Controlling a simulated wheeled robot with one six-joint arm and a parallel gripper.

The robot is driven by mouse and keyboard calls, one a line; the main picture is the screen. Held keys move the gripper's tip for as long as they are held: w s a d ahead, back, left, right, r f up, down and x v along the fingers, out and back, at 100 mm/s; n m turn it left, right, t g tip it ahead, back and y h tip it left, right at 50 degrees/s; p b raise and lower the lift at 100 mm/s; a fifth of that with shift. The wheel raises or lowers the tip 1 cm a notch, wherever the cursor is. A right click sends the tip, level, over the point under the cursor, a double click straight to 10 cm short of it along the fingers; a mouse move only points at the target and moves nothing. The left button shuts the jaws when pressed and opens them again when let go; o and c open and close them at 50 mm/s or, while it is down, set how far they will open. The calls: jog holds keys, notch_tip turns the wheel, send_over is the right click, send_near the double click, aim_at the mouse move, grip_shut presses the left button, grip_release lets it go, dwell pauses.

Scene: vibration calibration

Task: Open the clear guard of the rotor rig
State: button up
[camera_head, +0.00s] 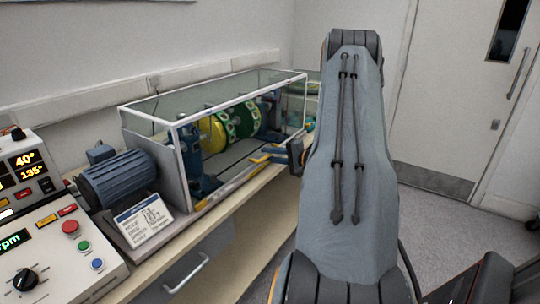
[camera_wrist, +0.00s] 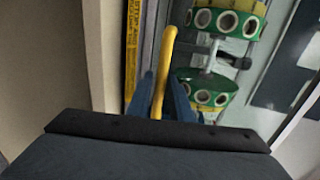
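The clear guard (camera_head: 243,78), a see-through box with pale frame edges, sits closed over the rotor rig on the bench. Inside are a yellow disc and green drums (camera_head: 235,122); the green drums also show in the wrist view (camera_wrist: 213,92). A yellow handle bar (camera_wrist: 168,48) is on the guard's front side. My gripper (camera_head: 268,154) is at the guard's front, low and toward its right end. In the wrist view its two blue fingers (camera_wrist: 161,84) lie on either side of the bar. Whether they press on it cannot be told.
A blue motor (camera_head: 118,180) and a label plate (camera_head: 144,218) stand left of the guard. A control panel (camera_head: 62,240) with knob and buttons is at the near left. A wall is close behind the bench. Open floor lies right, before a door (camera_head: 455,110).

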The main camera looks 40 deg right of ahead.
grip_shut()
jog(key=shift+r, duration=0.1)
